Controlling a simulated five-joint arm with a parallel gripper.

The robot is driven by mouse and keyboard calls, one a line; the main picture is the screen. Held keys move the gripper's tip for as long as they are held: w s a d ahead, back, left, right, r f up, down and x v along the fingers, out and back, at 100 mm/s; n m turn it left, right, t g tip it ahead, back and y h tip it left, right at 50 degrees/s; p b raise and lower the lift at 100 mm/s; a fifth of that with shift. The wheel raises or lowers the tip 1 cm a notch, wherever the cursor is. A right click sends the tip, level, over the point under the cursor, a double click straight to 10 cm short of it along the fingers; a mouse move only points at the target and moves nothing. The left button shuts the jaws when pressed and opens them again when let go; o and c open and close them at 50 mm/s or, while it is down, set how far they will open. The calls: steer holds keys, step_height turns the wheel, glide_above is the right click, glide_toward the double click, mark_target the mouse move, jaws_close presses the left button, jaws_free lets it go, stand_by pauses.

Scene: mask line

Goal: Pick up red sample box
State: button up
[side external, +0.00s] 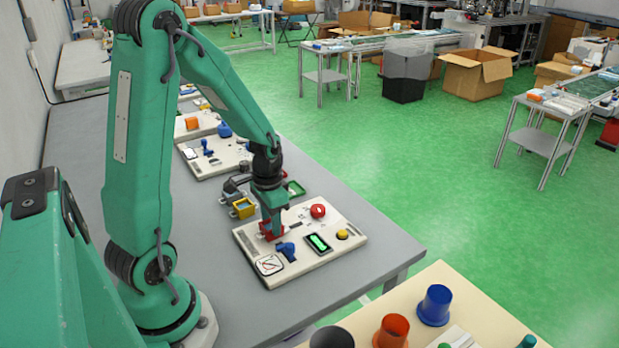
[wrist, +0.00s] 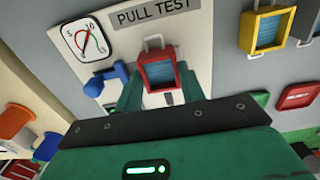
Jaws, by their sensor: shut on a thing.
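The red sample box (wrist: 158,68), with a blue inside and a pale handle, is between the green fingers of my gripper (wrist: 160,90) in the wrist view. The fingers are shut on its sides. In the side view my gripper (side external: 272,224) points down at the left part of the white test board (side external: 331,256), and the red box (side external: 265,236) shows partly behind the fingers. It is at or just above the board; I cannot tell if they touch.
The board carries a dial gauge (side external: 269,265), blue lever (side external: 287,251), green display (side external: 318,243), red button (side external: 318,211) and yellow button (side external: 342,234).

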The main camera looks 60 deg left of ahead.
steer(key=shift+r, duration=0.6)
step_height(320, 180, up, 3)
steer(key=shift+f, duration=0.1)
steer(key=s+d+r, duration=0.1)
steer(key=d+r, duration=0.5)
steer(key=d, duration=0.5)
steer(key=shift+d+r, duration=0.3)
steer(key=shift+s, duration=0.1)
steer(key=shift+a, duration=0.1)
steer(key=w+a+f, duration=0.1)
steer(key=w+a, duration=1.5)
steer(key=a+f, duration=0.2)
steer(key=a, duration=0.1)
steer(key=a+f, duration=0.3)
steer(key=a, duration=0.1)
steer(key=a+f, duration=0.2)
steer(key=a, duration=0.2)
steer(key=shift+s+a+f, duration=0.15)
steer(key=shift+a, duration=0.05)
steer(key=shift+f, duration=0.1)
